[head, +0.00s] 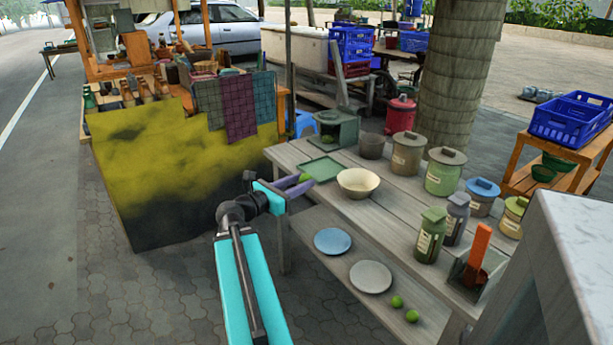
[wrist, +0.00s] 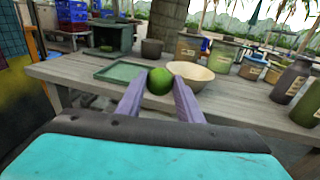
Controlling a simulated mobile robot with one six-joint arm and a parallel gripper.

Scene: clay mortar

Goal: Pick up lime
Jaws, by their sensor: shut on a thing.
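A green lime (wrist: 160,81) is held between the two purple fingers of my gripper (wrist: 158,92) in the wrist view. In the head view my gripper (head: 300,184) reaches over the left end of the grey wooden table, and the lime (head: 306,178) shows at its fingertips. The lime appears to be above the table top, near the green tray and the cream bowl; the exact height is hard to tell. Two more limes (head: 404,308) lie on the table's lower shelf.
The table (head: 400,215) carries a green tray (head: 321,168), a cream bowl (head: 358,183), a dark pot (head: 372,146) and several lidded jars (head: 445,172). Two plates (head: 370,277) lie on the lower shelf. A stall with yellow cloth (head: 165,165) stands left.

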